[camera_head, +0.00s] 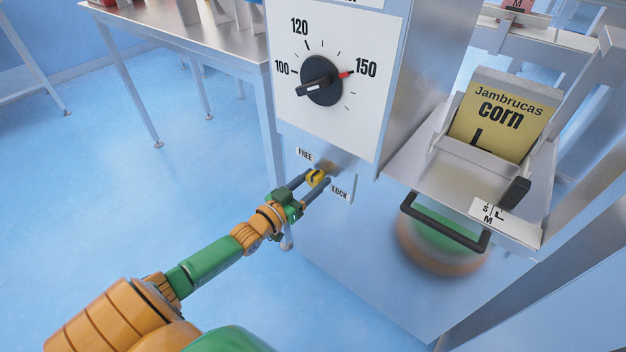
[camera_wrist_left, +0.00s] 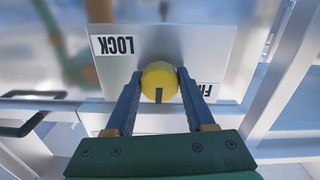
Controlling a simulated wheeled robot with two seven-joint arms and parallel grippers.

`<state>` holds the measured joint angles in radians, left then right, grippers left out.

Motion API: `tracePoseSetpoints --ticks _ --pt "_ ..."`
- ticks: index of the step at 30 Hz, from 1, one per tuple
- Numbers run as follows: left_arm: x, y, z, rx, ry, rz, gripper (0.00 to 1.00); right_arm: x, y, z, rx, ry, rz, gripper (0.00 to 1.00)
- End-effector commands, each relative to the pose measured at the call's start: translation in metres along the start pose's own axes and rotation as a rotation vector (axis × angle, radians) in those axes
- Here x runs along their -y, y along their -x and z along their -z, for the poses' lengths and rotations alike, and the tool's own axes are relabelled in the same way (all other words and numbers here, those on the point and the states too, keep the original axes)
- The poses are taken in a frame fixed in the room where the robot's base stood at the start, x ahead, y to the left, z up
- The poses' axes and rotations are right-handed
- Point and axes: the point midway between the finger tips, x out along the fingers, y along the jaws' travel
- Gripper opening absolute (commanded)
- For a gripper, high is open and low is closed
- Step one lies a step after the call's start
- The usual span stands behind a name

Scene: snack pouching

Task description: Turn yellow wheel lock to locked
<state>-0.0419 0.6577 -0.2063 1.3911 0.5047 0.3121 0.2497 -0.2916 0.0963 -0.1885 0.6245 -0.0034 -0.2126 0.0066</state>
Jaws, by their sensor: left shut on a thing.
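The yellow wheel lock (camera_head: 316,177) is a small round knob on a metal plate low on the machine's front, between a FREE label (camera_head: 305,155) at upper left and a LOCK label (camera_head: 340,193) at lower right. My left gripper (camera_head: 319,178) is shut on the knob, one finger on each side. In the left wrist view the wheel lock (camera_wrist_left: 159,76) sits between the fingertips. Its dark mark points down the picture, toward the gripper's palm, and lines up with neither label. The LOCK label (camera_wrist_left: 117,46) is at left and the FREE label (camera_wrist_left: 204,90), partly covered by a finger, at right. My right gripper is out of view.
Above the wheel lock is a black dial (camera_head: 321,80) on a white panel, its red tip near 150. To the right are a yellow corn pouch (camera_head: 502,118) in a metal holder and a black handle (camera_head: 445,222). A metal table (camera_head: 180,38) stands behind at left. Open blue floor lies at left.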

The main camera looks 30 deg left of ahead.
Motion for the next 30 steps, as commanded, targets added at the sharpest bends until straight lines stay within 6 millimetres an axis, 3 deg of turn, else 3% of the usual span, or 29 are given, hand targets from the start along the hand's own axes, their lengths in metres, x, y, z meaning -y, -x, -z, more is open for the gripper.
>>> tracePoseSetpoints --ticks 18,30 --pt "0.0 0.0 0.002 0.014 -0.528 0.002 0.0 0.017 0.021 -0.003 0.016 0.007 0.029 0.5" --pt "0.0 0.0 0.001 0.022 -0.909 0.004 0.0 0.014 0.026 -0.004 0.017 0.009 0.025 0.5"
